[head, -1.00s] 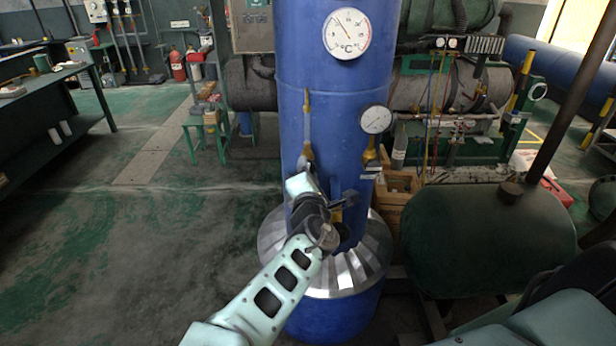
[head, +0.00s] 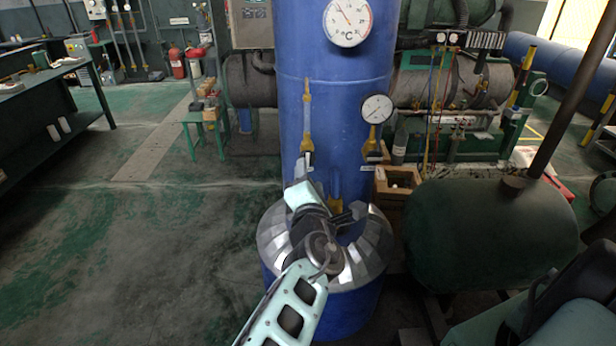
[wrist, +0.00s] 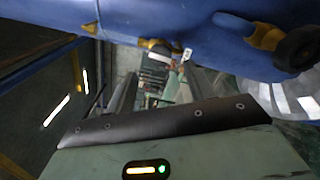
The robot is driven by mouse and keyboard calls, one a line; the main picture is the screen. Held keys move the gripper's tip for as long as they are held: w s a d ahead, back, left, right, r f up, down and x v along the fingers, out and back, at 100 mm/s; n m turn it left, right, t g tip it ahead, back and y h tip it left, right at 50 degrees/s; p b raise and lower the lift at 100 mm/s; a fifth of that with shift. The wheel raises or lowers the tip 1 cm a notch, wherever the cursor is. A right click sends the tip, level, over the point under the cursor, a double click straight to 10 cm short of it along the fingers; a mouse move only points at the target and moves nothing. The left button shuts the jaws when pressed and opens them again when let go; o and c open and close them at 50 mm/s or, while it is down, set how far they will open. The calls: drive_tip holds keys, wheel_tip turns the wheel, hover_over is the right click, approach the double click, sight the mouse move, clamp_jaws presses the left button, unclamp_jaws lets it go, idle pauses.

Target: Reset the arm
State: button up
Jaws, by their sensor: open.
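My gripper (head: 350,214) is at the end of my pale green arm, in front of the lower part of the tall blue column (head: 335,110). In the wrist view my gripper (wrist: 162,85) shows two dark fingers spread apart, with nothing visible between them. The blue column (wrist: 215,30) runs across the top of that view, with yellow fittings and a dark round knob (wrist: 295,48) on it. My wrist hides part of the column's silver collar (head: 375,240).
The column carries a temperature dial (head: 347,22), a pressure gauge (head: 377,108) and a sight glass (head: 307,118) with yellow fittings. A dark green tank (head: 490,235) stands close on the right, with a wooden crate (head: 392,190) behind it. The floor on the left is clear.

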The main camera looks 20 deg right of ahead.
drive_tip(key=shift+s+a+f, duration=0.1)
drive_tip(key=shift+s+a, duration=0.2)
drive_tip(key=shift+s, duration=0.1)
drive_tip(key=w+d+m+p, duration=0.2)
drive_tip(key=w+m+p, duration=0.1)
drive_tip(key=w, duration=0.3)
drive_tip(key=shift+w+m, duration=0.4)
drive_tip(key=shift+m, duration=0.1)
drive_tip(key=shift+d, duration=0.1)
